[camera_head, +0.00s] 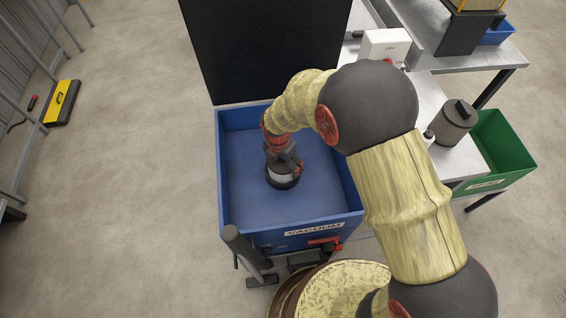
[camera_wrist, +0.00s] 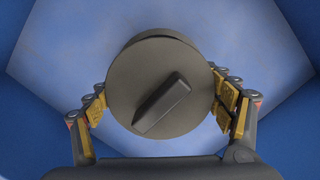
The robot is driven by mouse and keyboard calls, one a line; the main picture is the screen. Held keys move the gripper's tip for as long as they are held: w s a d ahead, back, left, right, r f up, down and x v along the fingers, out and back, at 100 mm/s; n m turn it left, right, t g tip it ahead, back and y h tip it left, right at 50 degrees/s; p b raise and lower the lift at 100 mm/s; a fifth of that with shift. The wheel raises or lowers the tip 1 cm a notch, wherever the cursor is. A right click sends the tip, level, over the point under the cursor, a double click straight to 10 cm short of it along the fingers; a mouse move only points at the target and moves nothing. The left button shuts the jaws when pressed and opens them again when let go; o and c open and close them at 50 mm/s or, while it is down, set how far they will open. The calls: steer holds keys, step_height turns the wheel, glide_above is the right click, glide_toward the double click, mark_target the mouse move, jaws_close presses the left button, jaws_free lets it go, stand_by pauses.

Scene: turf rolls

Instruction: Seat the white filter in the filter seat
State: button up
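The white filter (camera_head: 281,173) is a short cylinder with a white side and a dark bottom rim, inside the blue bin labelled VACUUM. In the wrist view its dark round top (camera_wrist: 136,72) with a raised bar handle fills the middle. My gripper (camera_head: 283,160) is over it from above. The gold finger pads of my gripper (camera_wrist: 160,105) meet the filter's left and right sides, so it looks shut on the filter. The cap hides the pads' inner faces. I cannot make out the filter seat, nor whether the filter touches the bin floor.
The blue bin (camera_head: 220,180) has raised walls around the filter; its floor is otherwise clear. A black panel (camera_head: 265,50) stands behind it. To the right are a bench with a grey handled canister (camera_head: 455,125), a white box (camera_head: 385,45) and a green crate (camera_head: 510,145).

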steer(key=o, duration=0.4)
steer(key=r+p, duration=0.1)
steer(key=r, duration=0.3)
steer(key=r+p, duration=0.2)
steer(key=r, duration=0.2)
steer(key=s+r+p, duration=0.1)
steer(key=r, duration=0.3)
steer(key=shift+s+a+r+p, duration=0.1)
steer(key=shift+a+r+p, duration=0.05)
steer(key=shift+a+p, duration=0.2)
steer(key=s+d+r+m+t+y, duration=0.1)
steer(key=s+d+r+m, duration=0.1)
steer(key=d+r+m, duration=0.6)
steer(key=s+d+r+m+t, duration=0.15)
steer(key=d+r+m, duration=0.4)
steer(key=r, duration=0.55)
steer(key=s+d+r+m, duration=0.3)
steer(key=s+m, duration=0.2)
steer(key=s+d+r+m+t, duration=0.1)
steer(key=s+d+r+m, duration=0.2)
steer(key=s+d+m, duration=0.1)
steer(key=s+d+r+m+t, duration=0.1)
steer(key=s+d+r+m, duration=0.1)
steer(key=s+d+m, duration=0.2)
steer(key=shift+s+r+m, duration=0.2)
steer(key=shift+s+m, duration=0.4)
steer(key=shift+m, duration=0.3)
steer(key=shift+s+r+m, duration=0.2)
steer(key=shift+s+m, duration=0.35)
steer(key=shift+m, duration=0.3)
